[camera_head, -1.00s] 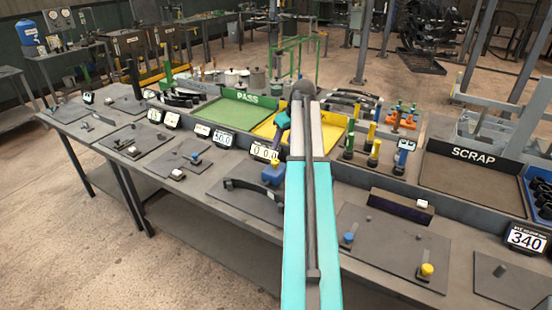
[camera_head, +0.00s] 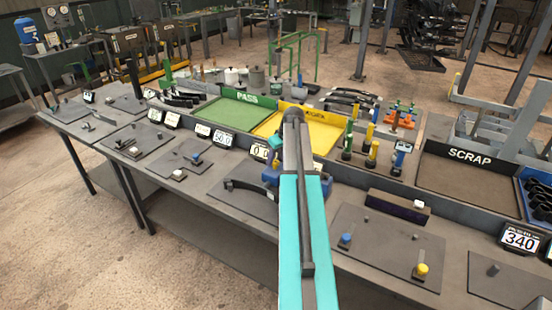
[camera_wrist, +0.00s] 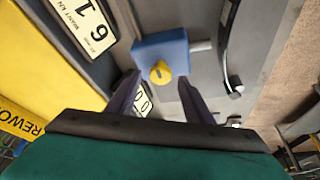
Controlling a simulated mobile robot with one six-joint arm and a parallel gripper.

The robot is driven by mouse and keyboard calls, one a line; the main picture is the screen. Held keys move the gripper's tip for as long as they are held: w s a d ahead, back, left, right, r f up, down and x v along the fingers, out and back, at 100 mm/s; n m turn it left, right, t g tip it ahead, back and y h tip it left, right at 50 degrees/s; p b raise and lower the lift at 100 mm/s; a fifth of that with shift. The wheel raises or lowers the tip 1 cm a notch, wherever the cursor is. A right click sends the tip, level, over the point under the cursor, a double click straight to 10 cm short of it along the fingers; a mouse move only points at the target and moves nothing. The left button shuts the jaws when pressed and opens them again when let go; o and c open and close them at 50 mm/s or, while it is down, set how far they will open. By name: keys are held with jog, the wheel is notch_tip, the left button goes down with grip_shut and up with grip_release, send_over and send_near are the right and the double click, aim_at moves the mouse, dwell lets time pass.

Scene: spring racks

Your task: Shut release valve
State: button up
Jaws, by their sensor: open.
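A blue block with a round yellow knob (camera_wrist: 161,72), which looks like the release valve, shows in the upper middle of the wrist view. The knob has a dark slot or mark on its face. My gripper (camera_wrist: 157,84) is open. Its two dark fingers point toward the block, one on each side of the knob; I cannot tell whether they touch it. In the head view the blue block (camera_head: 270,175) is partly hidden behind my arm, and my fingers cannot be made out clearly there.
A black curved handle (camera_head: 248,185) lies left of the block. A number display (camera_wrist: 92,24) and the yellow rework tray (camera_wrist: 30,65) are close by in the wrist view. A green pass tray (camera_head: 228,114) and the scrap tray (camera_head: 465,180) stand along the bench.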

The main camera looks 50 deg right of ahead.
jog(key=shift+x, duration=0.85)
jog(key=c, duration=1)
